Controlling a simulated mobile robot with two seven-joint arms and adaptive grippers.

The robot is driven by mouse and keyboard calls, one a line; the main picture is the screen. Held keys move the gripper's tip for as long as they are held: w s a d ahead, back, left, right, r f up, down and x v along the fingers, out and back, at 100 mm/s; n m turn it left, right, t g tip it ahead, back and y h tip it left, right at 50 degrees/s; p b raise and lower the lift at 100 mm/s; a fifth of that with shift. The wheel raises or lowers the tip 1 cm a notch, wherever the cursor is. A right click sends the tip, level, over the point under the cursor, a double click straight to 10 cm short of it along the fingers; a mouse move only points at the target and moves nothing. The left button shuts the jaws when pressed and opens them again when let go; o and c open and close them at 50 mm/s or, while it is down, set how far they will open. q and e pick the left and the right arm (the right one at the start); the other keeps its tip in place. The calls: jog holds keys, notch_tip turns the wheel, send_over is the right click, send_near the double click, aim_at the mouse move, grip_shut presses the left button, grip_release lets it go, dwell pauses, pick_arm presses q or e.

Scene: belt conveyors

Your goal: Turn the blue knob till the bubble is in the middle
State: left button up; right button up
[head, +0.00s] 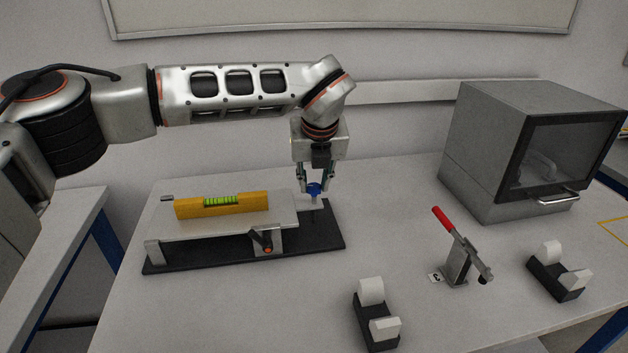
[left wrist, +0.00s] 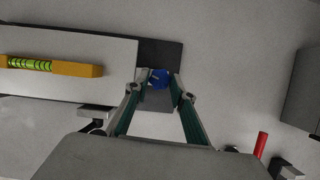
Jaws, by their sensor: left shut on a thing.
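The blue knob (head: 314,188) sits at the right end of a levelling stand with a black base (head: 325,232). My left gripper (head: 315,187) comes down from above and is shut on the knob. In the left wrist view the knob (left wrist: 159,78) lies between the two fingertips. The yellow spirit level (head: 243,204) lies on the light plate (head: 180,228) of the stand, left of the knob. Its green vial (head: 221,201) shows dark lines; I cannot make out the bubble's place. The level also shows in the left wrist view (left wrist: 75,67). My right gripper is not in view.
A toggle clamp with a red handle (head: 443,220) stands to the right. Two tape dispensers (head: 376,318) (head: 558,272) stand near the front. A grey box with a glass door (head: 530,150) stands at the back right.

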pick_arm(q)
jog(key=shift+n, duration=0.3)
jog(key=o, duration=1.1)
jog(key=v, duration=1.2)
jog(key=shift+d, duration=0.15)
